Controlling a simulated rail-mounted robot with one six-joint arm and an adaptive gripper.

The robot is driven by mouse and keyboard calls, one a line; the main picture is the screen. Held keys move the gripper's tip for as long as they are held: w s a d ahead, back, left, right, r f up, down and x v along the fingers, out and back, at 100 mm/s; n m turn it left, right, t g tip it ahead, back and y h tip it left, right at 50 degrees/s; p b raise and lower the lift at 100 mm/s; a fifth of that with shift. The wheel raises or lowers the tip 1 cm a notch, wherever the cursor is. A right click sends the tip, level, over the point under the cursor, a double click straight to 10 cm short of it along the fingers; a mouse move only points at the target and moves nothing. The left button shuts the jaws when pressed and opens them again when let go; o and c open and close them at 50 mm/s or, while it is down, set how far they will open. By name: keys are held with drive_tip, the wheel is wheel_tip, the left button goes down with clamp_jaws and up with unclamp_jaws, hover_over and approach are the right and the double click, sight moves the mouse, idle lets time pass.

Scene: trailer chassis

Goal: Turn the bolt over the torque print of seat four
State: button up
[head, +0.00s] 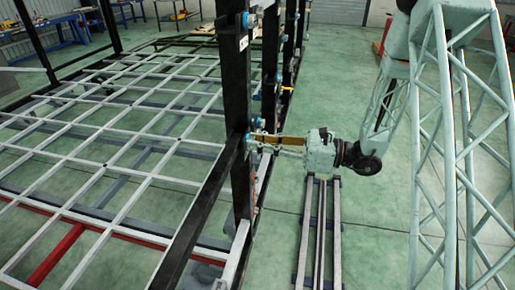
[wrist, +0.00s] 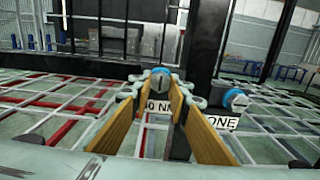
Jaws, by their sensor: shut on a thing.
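My gripper (wrist: 163,88) has long fingers with yellow-brown inner faces. In the wrist view its tips close around a blue-and-grey bolt (wrist: 160,71) on a dark beam. A white print (wrist: 157,107) reading "0 N" shows just below this bolt, partly hidden by the fingers. A second blue-headed bolt (wrist: 235,99) sits to the right, free of the gripper, over a white label (wrist: 221,122) reading "ONE". In the head view my gripper (head: 254,140) reaches left to the black upright post (head: 237,80), and the held bolt is mostly hidden there. The words "seat four" are not readable.
The white grid of the chassis frame (head: 110,130) spreads left of the post. Further black posts with blue bolts stand behind it. Grey rails (head: 320,230) run along the floor below my arm. Open green floor lies to the right of the post row.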

drive_tip(key=shift+w+n+b, duration=0.1)
drive_tip(key=shift+n+b, duration=4.8)
drive_tip(key=shift+b, duration=0.2)
drive_tip(key=o, duration=0.9)
drive_tip(key=shift+a, duration=0.15)
drive_tip(key=shift+d, duration=0.2)
drive_tip(key=shift+v, duration=5.85)
